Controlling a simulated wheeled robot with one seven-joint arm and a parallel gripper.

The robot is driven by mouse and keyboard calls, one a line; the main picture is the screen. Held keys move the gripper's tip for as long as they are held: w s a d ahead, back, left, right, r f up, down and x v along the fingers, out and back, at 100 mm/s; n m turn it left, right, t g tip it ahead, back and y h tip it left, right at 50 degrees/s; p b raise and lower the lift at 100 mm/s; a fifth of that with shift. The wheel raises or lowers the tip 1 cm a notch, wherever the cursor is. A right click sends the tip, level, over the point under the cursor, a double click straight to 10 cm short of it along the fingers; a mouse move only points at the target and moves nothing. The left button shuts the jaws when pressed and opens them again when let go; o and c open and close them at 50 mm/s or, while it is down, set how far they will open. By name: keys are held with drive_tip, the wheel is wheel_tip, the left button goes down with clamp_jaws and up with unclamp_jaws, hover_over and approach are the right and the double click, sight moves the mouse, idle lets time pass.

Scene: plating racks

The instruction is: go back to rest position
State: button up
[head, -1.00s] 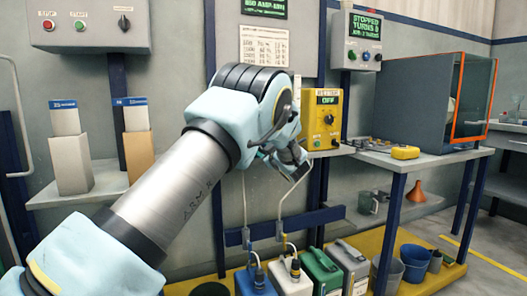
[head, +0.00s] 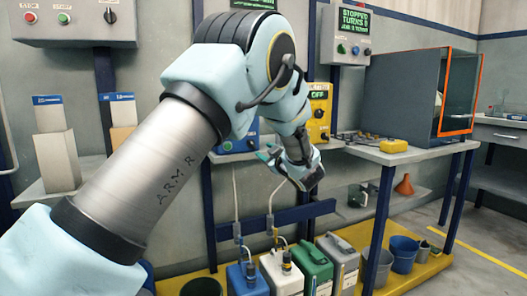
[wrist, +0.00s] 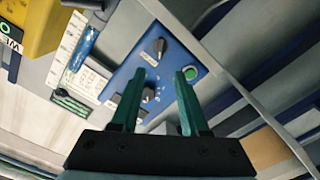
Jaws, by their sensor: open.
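My gripper (head: 268,156) shows in the head view beyond my raised arm, in front of the back wall and above the canisters. In the wrist view, the two green fingers of my gripper (wrist: 162,76) stand apart with nothing held between them. Beyond them is a blue control box (wrist: 152,62) with dark knobs and a green button. The blue box (head: 236,146) is partly hidden behind my arm in the head view. I cannot tell the exact gap between fingers and box.
A yellow box (head: 319,110) reading OFF is on the wall. A bench (head: 420,155) at right holds an orange-edged cabinet (head: 408,92). Several canisters (head: 313,265) and buckets (head: 403,252) stand low on a yellow platform. Open floor lies at right.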

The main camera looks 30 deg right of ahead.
idle(0.4)
drive_tip(key=w+a+f+m+g, duration=0.1)
drive_tip(key=w+a+f+g, duration=0.15)
drive_tip(key=a, duration=0.45)
drive_tip(key=w+a+f+m+g+h, duration=0.1)
drive_tip(key=w+a+m+g, duration=0.15)
drive_tip(key=a, duration=0.45)
drive_tip(key=w+a+f+m+g, duration=0.1)
drive_tip(key=w+a, duration=0.2)
drive_tip(key=a, duration=0.3)
drive_tip(key=s+a+f+m+g+y, duration=0.1)
drive_tip(key=s+a+f+g, duration=0.2)
drive_tip(key=s+a, duration=0.6)
drive_tip(key=s+a+f+m+g+y, duration=0.1)
drive_tip(key=s+a+f+g, duration=0.25)
drive_tip(key=s+a, duration=0.55)
drive_tip(key=s+a+f+g+y, duration=0.1)
drive_tip(key=s+a+f+g, duration=0.15)
drive_tip(key=s+a, duration=0.65)
drive_tip(key=w+a+r+p, duration=0.1)
drive_tip(key=a+r+p, duration=0.1)
drive_tip(key=r+p, duration=0.9)
drive_tip(key=a+r+g+p, duration=0.1)
drive_tip(key=a+r+p, duration=0.1)
drive_tip(key=r+p, duration=1)
drive_tip(key=shift+w, duration=0.35)
